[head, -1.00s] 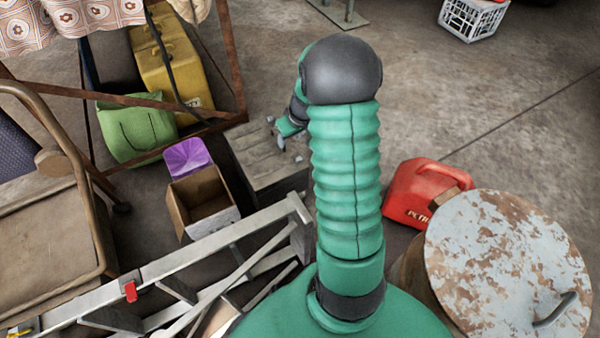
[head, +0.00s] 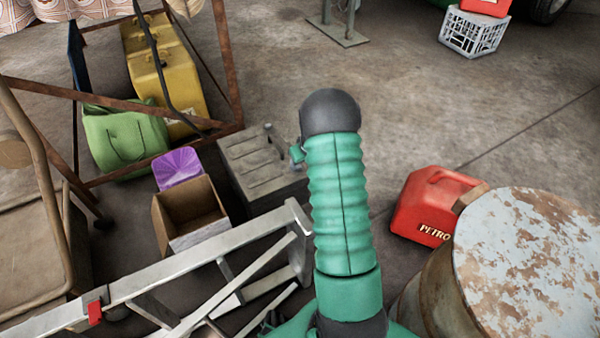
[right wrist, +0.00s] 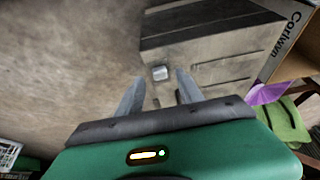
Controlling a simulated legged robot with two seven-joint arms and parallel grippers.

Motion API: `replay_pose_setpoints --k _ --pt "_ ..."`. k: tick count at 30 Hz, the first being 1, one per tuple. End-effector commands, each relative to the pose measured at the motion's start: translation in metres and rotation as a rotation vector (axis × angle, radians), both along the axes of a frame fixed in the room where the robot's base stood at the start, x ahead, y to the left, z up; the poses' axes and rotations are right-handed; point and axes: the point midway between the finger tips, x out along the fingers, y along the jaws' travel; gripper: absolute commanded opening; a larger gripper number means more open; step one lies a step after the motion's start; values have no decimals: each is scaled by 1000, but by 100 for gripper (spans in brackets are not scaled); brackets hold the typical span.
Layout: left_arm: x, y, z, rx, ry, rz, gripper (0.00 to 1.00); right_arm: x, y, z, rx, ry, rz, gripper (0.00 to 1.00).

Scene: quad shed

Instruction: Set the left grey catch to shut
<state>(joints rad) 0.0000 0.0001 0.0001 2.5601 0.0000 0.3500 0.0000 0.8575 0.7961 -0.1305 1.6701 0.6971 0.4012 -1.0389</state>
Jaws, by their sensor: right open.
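A grey box (head: 258,165) with a ridged lid stands on the floor beyond the ladder. A small catch (head: 268,128) stands up at the far end of its lid edge in the head view. In the right wrist view, a small pale metal catch (right wrist: 160,73) sits on the box (right wrist: 210,50), just ahead of the fingertips and between them. I cannot tell whether both views show the same catch. My right gripper (right wrist: 158,92) is open and empty, its fingers apart and pointing at the box. In the head view my arm mostly hides it. My left gripper is not in view.
An open cardboard box (head: 192,215) and purple item (head: 178,168) lie left of the grey box. An aluminium ladder (head: 180,265) lies in front. A red petrol can (head: 430,205) and rusty drum (head: 530,265) stand at right.

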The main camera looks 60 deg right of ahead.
Motion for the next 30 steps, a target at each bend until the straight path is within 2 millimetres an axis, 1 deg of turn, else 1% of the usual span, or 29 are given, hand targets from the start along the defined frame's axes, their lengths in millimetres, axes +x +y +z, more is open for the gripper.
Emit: replay_pose_setpoints --k 1,3,6,13,14,21,24,30 --pt "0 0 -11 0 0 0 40 3 -2 -13 -1 0 0 44" --pt "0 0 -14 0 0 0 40 6 -4 -19 0 0 -1 44" --pt "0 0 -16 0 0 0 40 8 -5 -23 -1 -1 -1 44" --pt "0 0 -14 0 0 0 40 8 -5 -22 0 0 -1 44" --pt "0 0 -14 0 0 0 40 8 -5 -22 0 0 -1 42" --pt "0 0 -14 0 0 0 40 8 -5 -22 0 0 -1 11" --pt "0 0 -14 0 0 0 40 8 -5 -22 0 0 -1 0" --pt "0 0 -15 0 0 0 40 8 -5 -22 0 0 -1 0"
